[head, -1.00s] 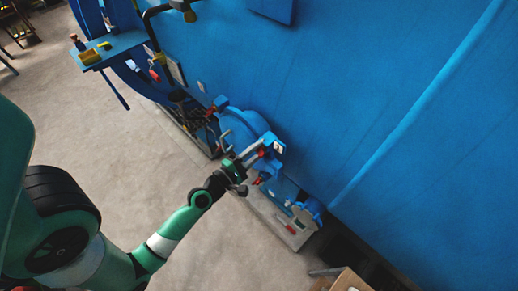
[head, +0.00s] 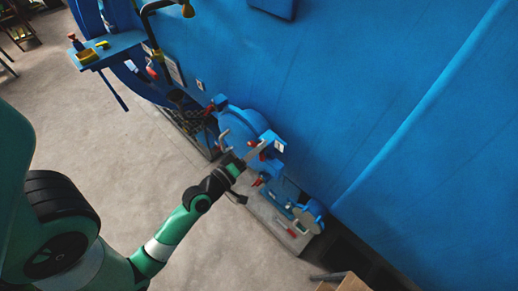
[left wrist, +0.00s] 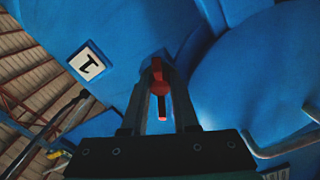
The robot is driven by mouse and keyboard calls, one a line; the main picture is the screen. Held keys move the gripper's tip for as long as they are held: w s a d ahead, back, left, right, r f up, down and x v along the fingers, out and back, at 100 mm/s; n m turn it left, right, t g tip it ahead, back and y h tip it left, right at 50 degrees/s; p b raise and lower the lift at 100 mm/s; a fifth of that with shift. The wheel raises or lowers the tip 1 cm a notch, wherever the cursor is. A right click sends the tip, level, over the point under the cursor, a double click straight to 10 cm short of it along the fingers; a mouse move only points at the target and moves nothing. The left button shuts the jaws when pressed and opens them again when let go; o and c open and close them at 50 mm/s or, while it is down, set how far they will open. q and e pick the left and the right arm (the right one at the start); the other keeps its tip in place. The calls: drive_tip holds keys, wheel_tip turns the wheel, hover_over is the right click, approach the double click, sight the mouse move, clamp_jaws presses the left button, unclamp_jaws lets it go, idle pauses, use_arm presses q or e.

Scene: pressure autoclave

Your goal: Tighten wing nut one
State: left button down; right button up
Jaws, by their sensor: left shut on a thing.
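Wing nut one is a small red part (left wrist: 158,74) on the blue autoclave door, close to a white plate marked 1 (left wrist: 88,65). In the left wrist view it sits between the fingertips of my left gripper (left wrist: 157,62), which is shut on it. In the head view my left gripper (head: 259,150) reaches the door's near edge, by the white plate (head: 278,147), and partly hides the nut. The blue round door (head: 239,125) stands against the large blue vessel. My right gripper is in neither view.
Another red part (head: 257,182) shows just below my gripper on the door's edge. A grey curved handle (left wrist: 262,150) stands out from the door. A blue shelf (head: 112,48) with small items is at upper left. Bare concrete floor (head: 110,150) lies to the left.

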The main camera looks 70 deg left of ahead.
use_arm(q)
drive_tip(key=m+b, duration=0.2)
drive_tip(key=m, duration=0.4)
drive_tip(key=shift+f, duration=0.1)
drive_tip(key=m+b, duration=0.2)
drive_tip(key=m, duration=0.4)
drive_tip(key=shift+m+b, duration=0.3)
drive_tip(key=shift+b, duration=0.1)
drive_tip(key=c, duration=0.7)
unclamp_jaws()
drive_tip(key=shift+s, duration=0.1)
drive_tip(key=shift+v, duration=5.7)
